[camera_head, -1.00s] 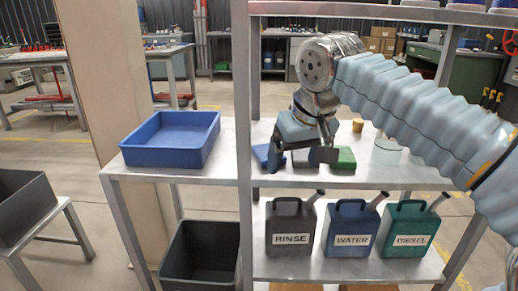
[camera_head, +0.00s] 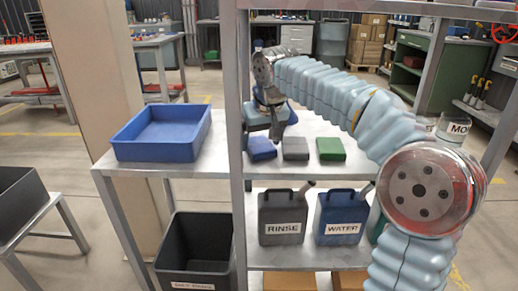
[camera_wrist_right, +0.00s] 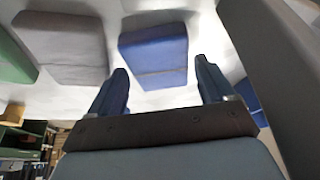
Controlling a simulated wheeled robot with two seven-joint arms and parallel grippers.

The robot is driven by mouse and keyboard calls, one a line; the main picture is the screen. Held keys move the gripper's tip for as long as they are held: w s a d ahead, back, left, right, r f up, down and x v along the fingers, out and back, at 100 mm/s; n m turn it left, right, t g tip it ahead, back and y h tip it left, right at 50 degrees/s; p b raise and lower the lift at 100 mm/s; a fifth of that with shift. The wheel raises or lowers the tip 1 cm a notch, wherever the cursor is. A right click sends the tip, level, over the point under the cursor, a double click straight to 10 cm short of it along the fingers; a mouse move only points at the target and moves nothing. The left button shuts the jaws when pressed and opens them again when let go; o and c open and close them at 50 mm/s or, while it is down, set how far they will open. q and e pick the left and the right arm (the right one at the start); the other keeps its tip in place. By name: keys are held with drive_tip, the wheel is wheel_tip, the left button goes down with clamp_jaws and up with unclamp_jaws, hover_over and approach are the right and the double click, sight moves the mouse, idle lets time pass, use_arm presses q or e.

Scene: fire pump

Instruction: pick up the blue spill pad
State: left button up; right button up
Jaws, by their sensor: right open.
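The blue spill pad (camera_head: 261,148) lies flat on the upper shelf, at the left end of a row of three pads. It also shows in the right wrist view (camera_wrist_right: 154,52), just beyond and between the two fingers. My right gripper (camera_head: 268,132) is behind the blue pad in the head view, its arm reaching in from the right. In the wrist view the right gripper (camera_wrist_right: 160,88) is open, fingers apart, with nothing between the tips. My left gripper is not in view.
A grey pad (camera_head: 295,148) and a green pad (camera_head: 331,149) lie to the right of the blue one. A shelf post (camera_head: 233,130) stands close on the left. A blue tray (camera_head: 160,152) sits beyond it. Labelled jugs, rinse (camera_head: 282,220) and water (camera_head: 340,218), stand below.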

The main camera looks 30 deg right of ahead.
drive_tip(key=shift+w+f, duration=0.1)
drive_tip(key=shift+f, duration=0.2)
drive_tip(key=shift+f, duration=0.1)
drive_tip(key=c, duration=0.8)
